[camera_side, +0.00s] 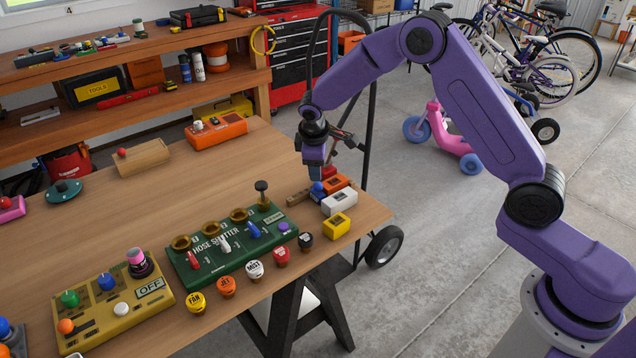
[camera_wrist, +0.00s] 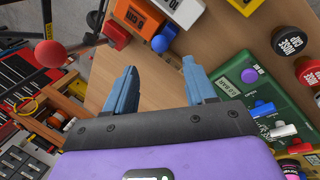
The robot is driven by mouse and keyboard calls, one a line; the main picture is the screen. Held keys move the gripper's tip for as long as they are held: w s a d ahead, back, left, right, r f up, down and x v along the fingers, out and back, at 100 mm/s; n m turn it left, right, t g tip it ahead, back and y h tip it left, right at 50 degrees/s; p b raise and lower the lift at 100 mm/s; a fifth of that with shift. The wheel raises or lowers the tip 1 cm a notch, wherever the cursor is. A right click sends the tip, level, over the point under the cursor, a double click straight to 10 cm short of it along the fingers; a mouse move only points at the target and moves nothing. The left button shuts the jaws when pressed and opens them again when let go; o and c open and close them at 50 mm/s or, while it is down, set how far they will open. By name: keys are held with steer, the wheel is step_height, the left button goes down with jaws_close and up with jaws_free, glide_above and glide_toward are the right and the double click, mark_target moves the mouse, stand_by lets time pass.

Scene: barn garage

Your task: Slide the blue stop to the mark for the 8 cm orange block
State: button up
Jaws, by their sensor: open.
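The blue stop shows as a round blue knob (camera_side: 317,187) at the right part of the table, beside the blocks and just below my gripper (camera_side: 314,173). In the wrist view the blue knob (camera_wrist: 160,44) lies beyond the gap between my fingertips (camera_wrist: 160,72). The two blue fingers are apart with nothing between them. I see no contact with the knob. The scale mark cannot be made out.
A white block (camera_side: 339,203), a yellow block (camera_side: 337,226) and a red piece (camera_side: 328,172) stand close by, near the table edge. A green hose panel (camera_side: 228,240) with levers and several round knobs lies to the left. A red ball (camera_wrist: 50,53) shows at left in the wrist view.

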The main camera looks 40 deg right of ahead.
mark_target(318, 184)
steer(key=x, duration=0.9)
